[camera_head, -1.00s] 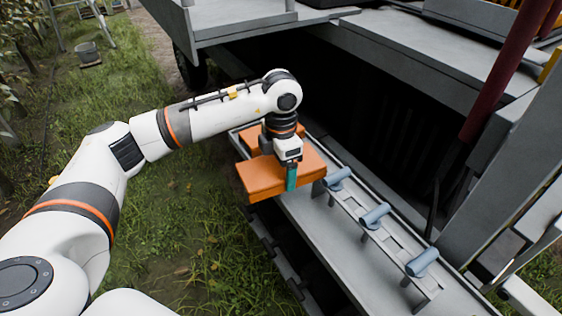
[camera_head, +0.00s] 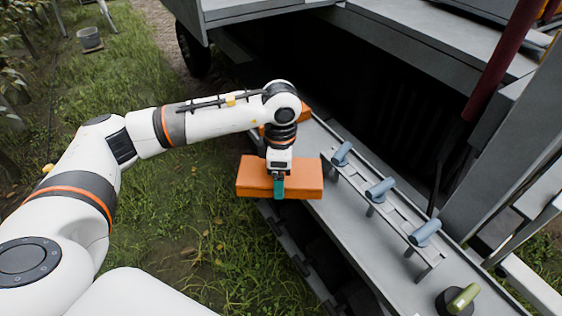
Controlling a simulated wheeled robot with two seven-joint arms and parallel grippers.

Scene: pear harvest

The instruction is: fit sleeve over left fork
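An orange block-shaped sleeve (camera_head: 250,177) hangs level beside the near edge of the grey shelf. My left gripper (camera_head: 279,187) points down at the sleeve, with a teal finger against its near face, and appears shut on it. A second orange piece (camera_head: 305,111) shows behind my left wrist at the shelf's far end; most of it is hidden. I cannot make out the left fork or the sleeve's opening. My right gripper is not in view.
The grey shelf (camera_head: 385,262) carries a rail with three blue-grey cylinders (camera_head: 381,190). A green-handled object (camera_head: 463,298) is at the lower right. A dark red post (camera_head: 497,62) stands at the right. Open grass (camera_head: 180,245) lies left of the shelf.

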